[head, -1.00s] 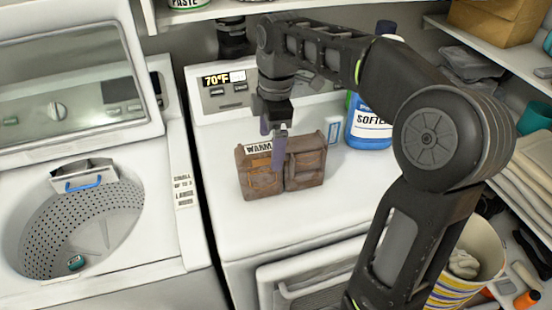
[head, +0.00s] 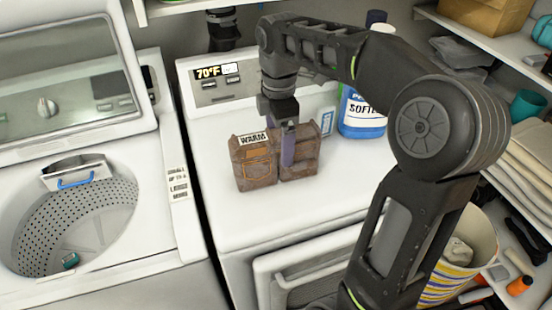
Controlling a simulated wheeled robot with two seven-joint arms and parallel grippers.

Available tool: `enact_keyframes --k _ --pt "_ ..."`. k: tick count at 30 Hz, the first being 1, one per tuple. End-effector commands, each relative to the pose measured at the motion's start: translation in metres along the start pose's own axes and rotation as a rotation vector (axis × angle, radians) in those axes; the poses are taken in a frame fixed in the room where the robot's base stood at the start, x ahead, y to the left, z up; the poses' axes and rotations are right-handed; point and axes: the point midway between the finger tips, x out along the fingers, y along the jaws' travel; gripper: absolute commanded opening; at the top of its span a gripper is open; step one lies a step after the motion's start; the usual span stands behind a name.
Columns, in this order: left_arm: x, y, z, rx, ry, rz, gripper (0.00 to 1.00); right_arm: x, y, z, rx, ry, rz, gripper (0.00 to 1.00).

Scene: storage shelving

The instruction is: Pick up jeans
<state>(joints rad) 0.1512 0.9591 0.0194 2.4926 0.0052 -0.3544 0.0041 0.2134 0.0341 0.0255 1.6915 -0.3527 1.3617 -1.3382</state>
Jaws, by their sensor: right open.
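A brown, folded item with pocket-like patches and a "WARM" label, which looks like the jeans (head: 254,166), stands on the white top of the dryer (head: 330,190). My right gripper (head: 288,146) reaches down over it from above and behind. The gripper is open, and its purplish finger overlaps the middle of the item in the picture. The other finger is not clear. I cannot tell whether the fingers touch the cloth. My left gripper is not in view.
A blue softener bottle (head: 362,118) stands behind and right of the item. An open washer (head: 75,215) is on the left, across a narrow gap. A shelf (head: 525,85) with folded cloths and a striped bin (head: 465,262) are on the right. The dryer's front top is clear.

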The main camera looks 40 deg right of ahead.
Motion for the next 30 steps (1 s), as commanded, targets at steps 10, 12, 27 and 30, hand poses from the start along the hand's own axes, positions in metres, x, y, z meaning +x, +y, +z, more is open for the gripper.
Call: enact_keyframes --k 10,12,27,30 --pt "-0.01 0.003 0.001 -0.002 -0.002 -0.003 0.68 0.034 -0.001 0.0 0.0 0.0 -0.004 0.94" --pt "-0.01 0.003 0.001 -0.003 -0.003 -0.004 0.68 0.044 -0.001 0.0 0.001 0.0 -0.003 0.94" --pt "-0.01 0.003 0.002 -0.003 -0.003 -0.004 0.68 0.052 0.0 -0.001 0.001 0.0 0.001 0.94" --pt "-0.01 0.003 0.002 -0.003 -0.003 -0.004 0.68 0.052 0.0 -0.001 0.001 0.001 0.001 0.94"
